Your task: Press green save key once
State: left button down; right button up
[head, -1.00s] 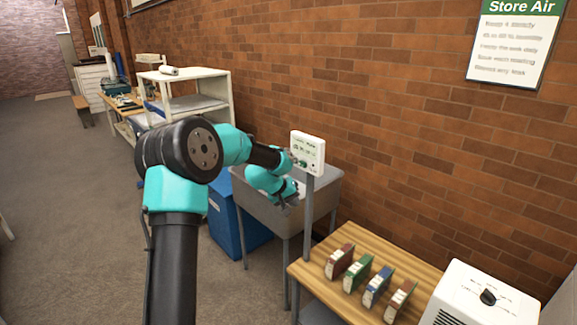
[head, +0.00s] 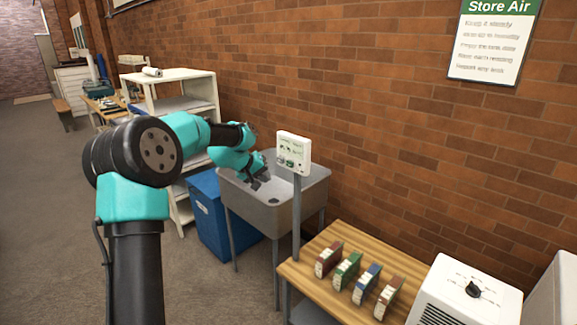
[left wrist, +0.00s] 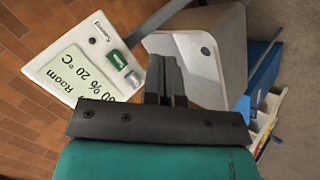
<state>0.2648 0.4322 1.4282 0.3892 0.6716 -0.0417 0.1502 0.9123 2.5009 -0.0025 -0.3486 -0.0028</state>
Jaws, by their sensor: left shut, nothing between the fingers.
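In the left wrist view, the panel (left wrist: 93,32) shows a pale green display (left wrist: 78,80) with room readings. Beside the display are a green key (left wrist: 114,60) and a grey key (left wrist: 133,78). My left gripper (head: 259,184) is to the left of the panel and lower in the head view, apart from it. In the left wrist view, its fingers (left wrist: 164,62) are shut and empty, to the right of the keys. My right gripper does not show.
A grey sink (head: 300,190) stands behind the post, with a blue bin (head: 213,225) left of it. Several small boxes (head: 347,270) stand on the wooden table (head: 330,240). A white appliance (head: 460,295) is at the lower right. Shelves (head: 175,76) stand farther back.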

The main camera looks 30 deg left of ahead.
pick_arm(q)
jog(key=w+d, duration=0.2)
jog(key=w, duration=0.5)
jog(key=shift+w+d, duration=0.15)
jog(key=shift+w, duration=0.25)
jog(key=shift+w, duration=0.1)
dwell(1.7)
jog(key=shift+w+d, duration=0.15)
jog(key=shift+w, duration=0.15)
jog(key=shift+w+d, duration=0.1)
jog(key=shift+w, duration=0.35)
dwell(0.8)
jog(key=shift+s, duration=0.2)
jog(key=shift+s+a, duration=0.25)
jog(key=shift+s, duration=0.4)
jog(key=shift+s, duration=0.15)
jog(key=s, duration=0.2)
jog(key=s+a, duration=0.1)
jog(key=s, duration=0.1)
jog(key=shift+s+a, duration=0.2)
jog(key=shift+s, duration=0.05)
dwell(0.4)
